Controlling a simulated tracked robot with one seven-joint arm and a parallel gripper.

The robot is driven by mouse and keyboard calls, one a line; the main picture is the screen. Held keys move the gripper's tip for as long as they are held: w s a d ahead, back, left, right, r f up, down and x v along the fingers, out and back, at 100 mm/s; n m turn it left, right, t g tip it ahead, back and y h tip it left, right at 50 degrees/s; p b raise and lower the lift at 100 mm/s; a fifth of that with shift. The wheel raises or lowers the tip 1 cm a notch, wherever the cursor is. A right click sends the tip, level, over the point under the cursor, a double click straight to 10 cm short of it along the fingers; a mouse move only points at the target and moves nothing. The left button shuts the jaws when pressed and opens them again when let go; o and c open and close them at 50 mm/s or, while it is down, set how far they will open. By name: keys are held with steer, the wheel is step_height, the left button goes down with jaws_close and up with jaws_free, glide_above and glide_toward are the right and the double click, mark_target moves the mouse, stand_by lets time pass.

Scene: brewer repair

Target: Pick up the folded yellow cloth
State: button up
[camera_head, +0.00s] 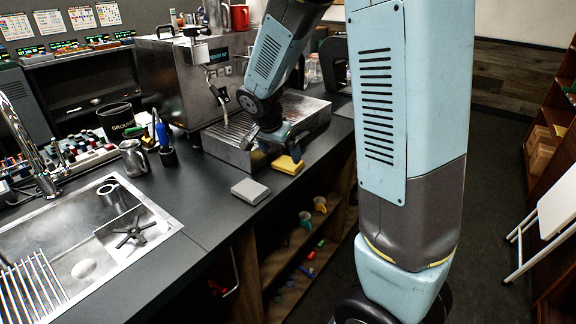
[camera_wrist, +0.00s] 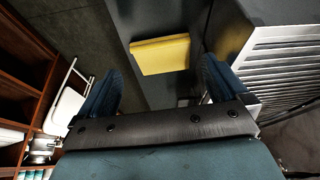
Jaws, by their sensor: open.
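The folded yellow cloth (camera_head: 287,165) lies flat on the dark counter at the front edge of the espresso machine's drip tray. It also shows in the wrist view (camera_wrist: 160,55), ahead of the jaws and between their lines. My gripper (camera_head: 272,150) is above the counter, just beside the cloth in the head view. In the wrist view my gripper (camera_wrist: 160,85) has its two blue-grey fingers wide apart, with nothing between them. The cloth looks apart from both fingers; the exact height gap cannot be told.
The ribbed metal drip tray (camera_wrist: 290,75) is close to the right finger. A grey folded cloth (camera_head: 250,191) lies left of the yellow one on the counter (camera_head: 200,205). The espresso machine (camera_head: 170,75) stands behind. A sink (camera_head: 85,235) is at left. Open shelves lie below the counter.

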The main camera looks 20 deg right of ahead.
mark_target(285, 165)
steer(key=shift+x, duration=2.75)
steer(key=shift+c, duration=0.4)
steer(key=c, duration=0.7)
